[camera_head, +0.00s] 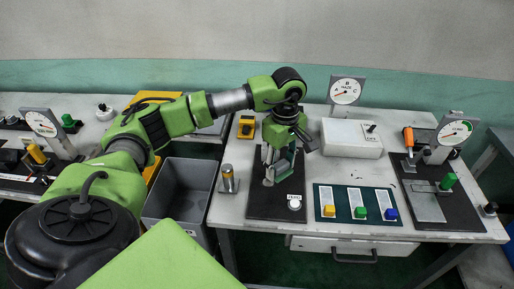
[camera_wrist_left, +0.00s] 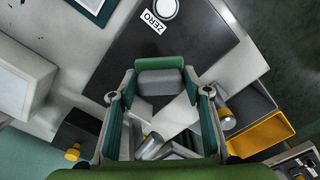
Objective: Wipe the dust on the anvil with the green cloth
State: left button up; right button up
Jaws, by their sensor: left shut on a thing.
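My left gripper (camera_head: 280,172) reaches down over the black mat in the middle of the right-hand table. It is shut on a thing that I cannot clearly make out. A grey block with a green edge (camera_wrist_left: 160,82) shows at the finger ends in the left wrist view. A pale grey upright part (camera_head: 266,176) stands on the mat beside the fingers; I cannot tell whether it is the anvil. No dust is discernible. I cannot pick out the green cloth for sure in either view. My right gripper is not in view.
A round white button (camera_head: 294,204) with a ZERO label sits on the mat's front. Right of it lies a teal panel (camera_head: 357,216) with coloured buttons. A white box (camera_head: 350,137) and a dial (camera_head: 345,91) stand behind. A metal cylinder (camera_head: 228,180) stands left, beside a grey bin (camera_head: 180,190).

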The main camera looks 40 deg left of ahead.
pick_arm(q)
jog(key=shift+r+p, duration=0.4)
jog(key=shift+r, duration=0.75)
